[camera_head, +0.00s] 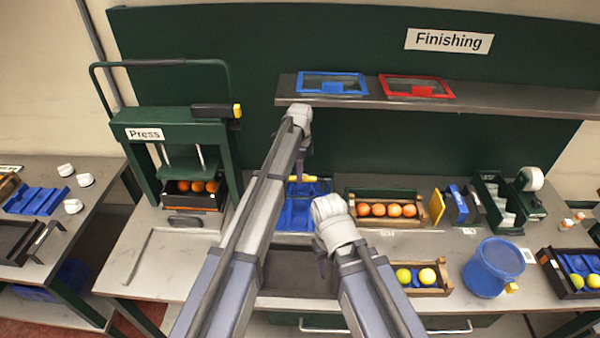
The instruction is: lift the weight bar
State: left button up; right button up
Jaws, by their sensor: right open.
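The green press (160,128) stands at the left of the bench. A black bar with a yellow end (215,111) lies across its top right; I take this to be the weight bar, but it bears no label. A dark tube frame (160,63) rises above the press. My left gripper (301,165) hangs right of the press, apart from the bar, in front of the green back panel; its fingers are mostly hidden by the wrist. My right gripper (322,264) is open, lower and farther right, over the bench; its fingers are small and partly hidden.
Under the press is a black crate (190,203) with oranges. A blue tray (297,217), a wooden crate of oranges (384,225), a crate of yellow fruit (432,291) and a blue bucket (494,266) stand rightward. A shelf (500,97) overhangs the bench.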

jog(key=shift+r, duration=0.15)
notch_tip(320, 180, up, 8)
jog(key=p, duration=0.8)
jog(key=shift+f, duration=0.2)
